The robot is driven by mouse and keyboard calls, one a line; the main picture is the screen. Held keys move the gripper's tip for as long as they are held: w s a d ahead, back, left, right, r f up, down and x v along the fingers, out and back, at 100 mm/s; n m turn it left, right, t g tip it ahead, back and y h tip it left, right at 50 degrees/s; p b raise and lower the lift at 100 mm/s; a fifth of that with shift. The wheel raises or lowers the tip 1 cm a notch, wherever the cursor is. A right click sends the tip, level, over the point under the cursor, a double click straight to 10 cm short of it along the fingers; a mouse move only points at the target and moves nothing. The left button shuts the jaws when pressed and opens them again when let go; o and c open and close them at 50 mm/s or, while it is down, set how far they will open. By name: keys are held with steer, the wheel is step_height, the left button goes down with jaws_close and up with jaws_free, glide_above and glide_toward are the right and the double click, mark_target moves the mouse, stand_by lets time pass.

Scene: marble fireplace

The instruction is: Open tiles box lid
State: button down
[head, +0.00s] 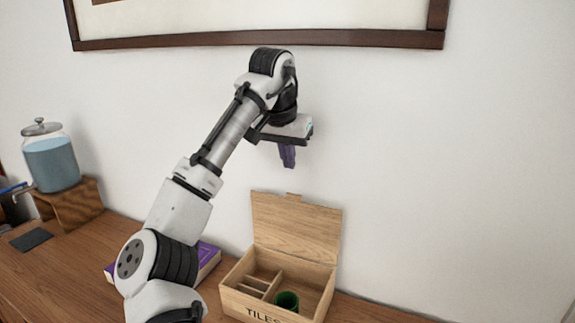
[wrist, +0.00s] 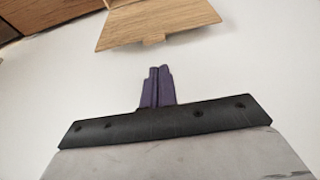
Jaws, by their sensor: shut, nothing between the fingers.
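The wooden tiles box (head: 258,303) stands on the wooden surface at the lower middle of the head view, with "TILES" on its front. Its lid (head: 297,228) stands up at the back, open, leaning near the wall. Inside are dividers and a green round thing (head: 287,300). My gripper (head: 288,160) is above the lid, apart from it, with its purple fingers shut and empty. In the wrist view the shut fingers (wrist: 158,72) point toward the lid (wrist: 160,22), whose tab shows at its edge.
A purple book (head: 208,257) lies left of the box, partly behind my arm. A glass jar of blue liquid (head: 52,160) stands on a wooden stand (head: 75,204) at the left. A dark flat thing (head: 31,239) lies in front. A framed picture (head: 260,40) hangs above on the white wall.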

mark_target(293, 185)
steer(key=p+x, duration=0.2)
steer(key=x, duration=0.6)
steer(key=shift+d+f, duration=0.1)
steer(key=shift+f, duration=0.3)
steer(key=shift+w, duration=0.1)
steer(key=shift+f, duration=0.1)
